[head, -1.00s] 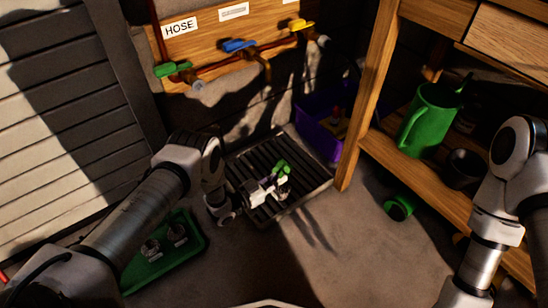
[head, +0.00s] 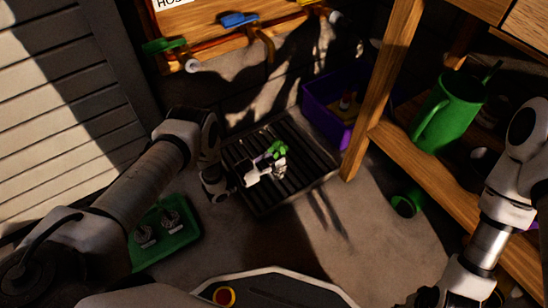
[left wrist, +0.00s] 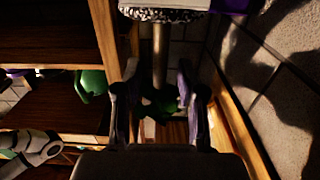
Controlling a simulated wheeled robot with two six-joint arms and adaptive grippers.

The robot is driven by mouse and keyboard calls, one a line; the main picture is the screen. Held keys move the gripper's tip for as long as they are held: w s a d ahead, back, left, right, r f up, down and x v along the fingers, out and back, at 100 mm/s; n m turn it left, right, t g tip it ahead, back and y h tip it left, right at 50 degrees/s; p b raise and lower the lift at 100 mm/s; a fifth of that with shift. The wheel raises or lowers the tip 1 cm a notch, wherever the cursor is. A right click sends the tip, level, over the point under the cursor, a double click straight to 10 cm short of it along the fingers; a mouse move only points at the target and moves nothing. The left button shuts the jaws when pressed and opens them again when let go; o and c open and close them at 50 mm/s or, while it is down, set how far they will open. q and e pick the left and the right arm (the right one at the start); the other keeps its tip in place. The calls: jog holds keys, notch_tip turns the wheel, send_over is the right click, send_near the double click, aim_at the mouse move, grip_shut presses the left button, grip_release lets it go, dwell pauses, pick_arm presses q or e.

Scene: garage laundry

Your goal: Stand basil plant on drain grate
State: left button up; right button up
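The drain grate (head: 310,178) is a dark slatted square on the floor, at the middle of the head view. The basil plant (head: 277,149) shows as a small bright green clump of leaves over the grate. My left gripper (head: 279,169) reaches in from the left, right beside the leaves. Its fingers hide the plant's lower part. I cannot tell whether the plant touches the grate or is tilted. In the left wrist view, the two fingers (left wrist: 158,75) stand apart, with dim green between or beyond them. Whether they grip anything is unclear. My right gripper is out of view.
A purple crate (head: 323,118) stands behind the grate. A wooden shelf (head: 392,140) at the right holds a green watering can (head: 446,113). A green cup (head: 405,205) lies on the floor. A green tray (head: 183,232) is at front left. Valves hang above the grate.

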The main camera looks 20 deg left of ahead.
pick_arm(q)
jog(key=shift+r, duration=0.2)
jog(key=s+a+n+g+y+p, duration=0.1)
jog(key=s, duration=0.1)
jog(key=s+a+f+n+g+y+p, duration=0.1)
jog(key=s+y, duration=0.1)
jog(key=s, duration=0.1)
jog(key=s+a+f+n+y+p, duration=0.1)
jog(key=s, duration=0.2)
jog(key=shift+s+a+f+n+g+y, duration=0.1)
jog(key=shift+s+a+n+g+y, duration=0.1)
jog(key=shift+n+g+y, duration=0.2)
jog(key=s+g+y, duration=0.1)
jog(key=s, duration=0.1)
jog(key=s+n+g+y, duration=0.1)
jog(key=s, duration=0.1)
jog(key=shift+s+f+g, duration=0.15)
jog(key=shift+s+g, duration=0.05)
jog(key=shift+g, duration=0.1)
jog(key=s+a+r+n+g+y, duration=0.1)
jog(key=s+r+g+y, duration=0.1)
jog(key=s, duration=0.9)
jog(key=s+a+r+n+g+y, duration=0.1)
jog(key=s+r+g, duration=0.4)
jog(key=s, duration=0.6)
jog(key=shift+a+n+g+y, duration=0.35)
jog(key=shift+n+g+y, duration=0.3)
jog(key=shift+g, duration=0.25)
jog(key=shift+r, duration=0.15)
